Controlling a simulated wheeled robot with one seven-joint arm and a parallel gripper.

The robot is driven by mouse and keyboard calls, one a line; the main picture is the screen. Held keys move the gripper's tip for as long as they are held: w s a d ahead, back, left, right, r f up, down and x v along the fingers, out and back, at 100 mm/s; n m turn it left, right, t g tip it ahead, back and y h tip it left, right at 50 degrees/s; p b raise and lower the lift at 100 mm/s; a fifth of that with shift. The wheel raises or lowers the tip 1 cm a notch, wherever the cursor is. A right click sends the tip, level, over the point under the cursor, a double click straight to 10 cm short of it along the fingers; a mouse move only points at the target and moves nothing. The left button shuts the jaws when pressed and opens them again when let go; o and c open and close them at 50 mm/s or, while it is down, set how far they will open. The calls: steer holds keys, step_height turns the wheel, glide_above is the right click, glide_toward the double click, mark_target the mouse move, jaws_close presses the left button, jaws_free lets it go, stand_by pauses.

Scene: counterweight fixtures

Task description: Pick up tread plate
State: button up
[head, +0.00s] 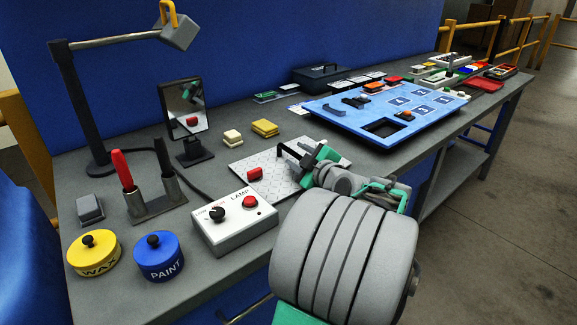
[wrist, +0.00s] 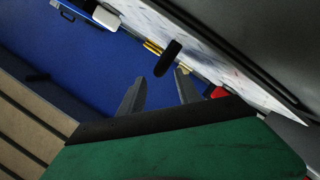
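The tread plate (head: 262,160) is a pale, diamond-patterned sheet lying flat on the grey bench in the head view. In the wrist view, the plate (wrist: 245,62) runs diagonally at the upper right. A black handle-like bar (wrist: 167,58) shows just beyond my fingertips; it seems to belong to the plate, but its join is not clear. My gripper (wrist: 160,74) is open, with its two grey fingers apart and nothing between them. In the head view, my gripper (head: 303,154) is low over the plate's right part, and my arm hides the plate's near right side.
A red block (head: 255,174) sits on the plate's left part. The lamp box (head: 236,222) stands close in front. Yellow blocks (head: 265,127) and a small mirror (head: 186,105) are behind. A blue tray (head: 335,113) lies to the right.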

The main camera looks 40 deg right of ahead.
mark_target(293, 153)
steer(key=x, duration=0.5)
steer(key=shift+w+f, duration=0.2)
steer(key=shift+f, duration=0.05)
steer(key=shift+c, duration=0.2)
jaws_close()
stand_by(0.7)
